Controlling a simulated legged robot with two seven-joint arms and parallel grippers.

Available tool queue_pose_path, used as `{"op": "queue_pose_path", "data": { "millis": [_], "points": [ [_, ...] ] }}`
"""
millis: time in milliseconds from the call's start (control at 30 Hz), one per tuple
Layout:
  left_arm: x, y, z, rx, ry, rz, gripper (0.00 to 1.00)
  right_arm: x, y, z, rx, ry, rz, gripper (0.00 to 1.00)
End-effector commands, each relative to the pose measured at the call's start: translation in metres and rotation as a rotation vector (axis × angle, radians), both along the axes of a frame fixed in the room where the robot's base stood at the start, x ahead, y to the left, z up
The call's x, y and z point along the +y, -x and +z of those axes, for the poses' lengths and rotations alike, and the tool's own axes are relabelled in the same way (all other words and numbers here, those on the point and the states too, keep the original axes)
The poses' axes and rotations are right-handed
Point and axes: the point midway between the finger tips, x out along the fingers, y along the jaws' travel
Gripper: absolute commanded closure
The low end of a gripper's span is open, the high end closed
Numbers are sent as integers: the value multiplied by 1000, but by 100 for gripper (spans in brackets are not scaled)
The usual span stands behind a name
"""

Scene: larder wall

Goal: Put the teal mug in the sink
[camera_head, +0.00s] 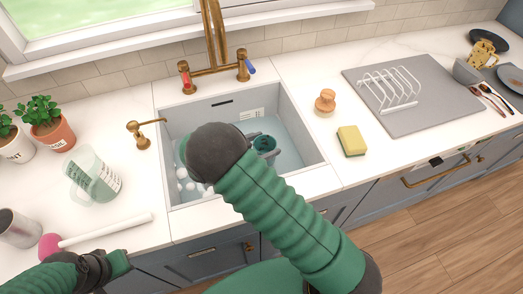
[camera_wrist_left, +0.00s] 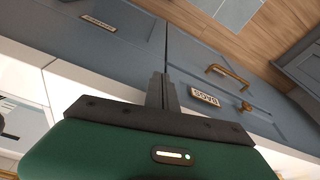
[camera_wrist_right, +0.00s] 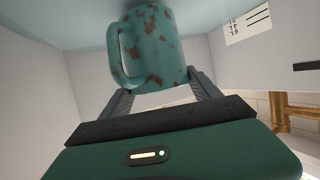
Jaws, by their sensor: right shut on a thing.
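The teal mug (camera_head: 264,145) with brown speckles is inside the sink (camera_head: 190,114), its upper part showing past my right arm. My right gripper (camera_wrist_right: 160,90) is shut on the teal mug (camera_wrist_right: 152,45), whose handle points left in the right wrist view. Sink walls surround it there; whether the mug touches the sink floor cannot be told. In the head view my right arm hides most of this gripper. My left gripper (camera_head: 118,263) is low at the left, near the counter's front edge; its fingers (camera_wrist_left: 163,92) are together and empty.
The sink holds water and white round things at its left. A brass tap (camera_head: 215,40) stands behind it. A glass jug (camera_head: 92,178) and a pink-ended white tool (camera_head: 105,230) are left; a sponge (camera_head: 351,140), wooden brush (camera_head: 325,102) and rack (camera_head: 390,88) are right.

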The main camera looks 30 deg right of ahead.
Motion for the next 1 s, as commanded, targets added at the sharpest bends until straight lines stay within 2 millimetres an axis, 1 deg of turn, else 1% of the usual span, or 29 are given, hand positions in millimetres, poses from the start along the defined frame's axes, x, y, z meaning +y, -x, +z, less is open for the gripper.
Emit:
{"op": "queue_pose_path", "data": {
  "millis": [33, 100, 300, 333, 467, 800, 867, 967, 1000],
  "points": [
    [0, 0, -3, 0, 0, 0, 100, 0, 0, -11, 4, 4, 1, 86],
    [0, 0, -4, 0, 0, 0, 100, 0, 0, -21, 2, 2, 1, 86],
    [0, 0, -3, 0, 0, 0, 100, 0, 0, -23, -1, -1, 1, 86],
    [0, 0, -3, 0, 0, 0, 100, 1, 0, -23, 0, -2, 1, 25],
    [0, 0, -3, 0, 0, 0, 100, 0, 0, -23, 0, -1, 1, 8],
    [0, 0, -3, 0, 0, 0, 100, 3, 0, -22, 0, -1, 1, 7],
    [0, 0, -3, 0, 0, 0, 100, 9, 1, -19, -1, 0, 2, 7],
    [0, 0, -1, 0, 0, 0, 100, 27, 3, -11, -2, -2, 2, 7],
    [0, 0, -1, 0, 0, 0, 100, 36, 5, -7, -2, -2, 5, 7]
  ]
}}
